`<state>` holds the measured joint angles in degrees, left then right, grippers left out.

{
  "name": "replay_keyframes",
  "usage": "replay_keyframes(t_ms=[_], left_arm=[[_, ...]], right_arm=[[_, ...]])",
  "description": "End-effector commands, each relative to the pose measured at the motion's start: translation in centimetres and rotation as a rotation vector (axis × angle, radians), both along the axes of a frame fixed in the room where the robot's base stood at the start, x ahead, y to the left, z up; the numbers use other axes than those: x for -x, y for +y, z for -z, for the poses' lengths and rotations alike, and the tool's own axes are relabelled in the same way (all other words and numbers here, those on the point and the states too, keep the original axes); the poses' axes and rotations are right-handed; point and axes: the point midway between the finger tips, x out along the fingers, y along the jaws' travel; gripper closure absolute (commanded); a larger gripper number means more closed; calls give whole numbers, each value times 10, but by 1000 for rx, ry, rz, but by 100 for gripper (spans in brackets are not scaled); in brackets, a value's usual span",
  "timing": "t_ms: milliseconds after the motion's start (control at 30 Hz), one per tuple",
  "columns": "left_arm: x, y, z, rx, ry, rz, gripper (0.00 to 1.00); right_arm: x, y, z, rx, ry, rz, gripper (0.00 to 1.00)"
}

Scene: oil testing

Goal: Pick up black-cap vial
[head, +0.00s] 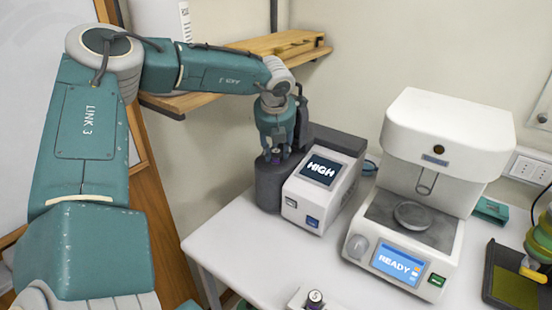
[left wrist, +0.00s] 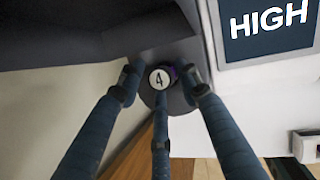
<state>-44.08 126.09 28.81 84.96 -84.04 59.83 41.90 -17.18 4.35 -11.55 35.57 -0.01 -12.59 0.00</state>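A vial (left wrist: 160,78) with a dark cap and a white disc marked 4 stands upright in a dark grey holder at the left side of the HIGH-display device. It also shows in the head view (head: 276,158), small and partly hidden by fingers. My left gripper (head: 276,150) points down over it. In the left wrist view, the three fingers (left wrist: 160,82) surround the cap, with narrow gaps seeming to remain, so the gripper looks open. The vial body is hidden. A second dark-capped vial (head: 315,297) sits at the bottom edge of the head view.
The device with the HIGH screen (head: 320,169) stands right beside the gripper. A white machine with a READY screen (head: 397,265) is farther right. A wooden shelf (head: 215,95) is behind the left arm. The white table (head: 235,240) is clear at its front left.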

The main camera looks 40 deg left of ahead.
Motion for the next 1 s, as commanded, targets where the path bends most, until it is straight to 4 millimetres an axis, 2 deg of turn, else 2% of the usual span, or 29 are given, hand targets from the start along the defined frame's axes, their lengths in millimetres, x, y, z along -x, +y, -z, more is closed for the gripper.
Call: replay_keyframes(t_ms=[100,267,733,867,1000], left_arm=[[0,0,0,0,0,0,66],[0,0,0,0,0,0,96],[0,0,-4,0,-1,0,97],[-1,0,-16,-1,-4,1,97],[-1,0,-39,-2,-6,-1,97]], right_arm=[[1,-3,1,3,1,-1,60],[1,-6,1,8,1,0,60],[1,-7,3,8,2,1,60],[1,-7,7,8,2,1,60],[1,-6,15,6,2,2,60]])
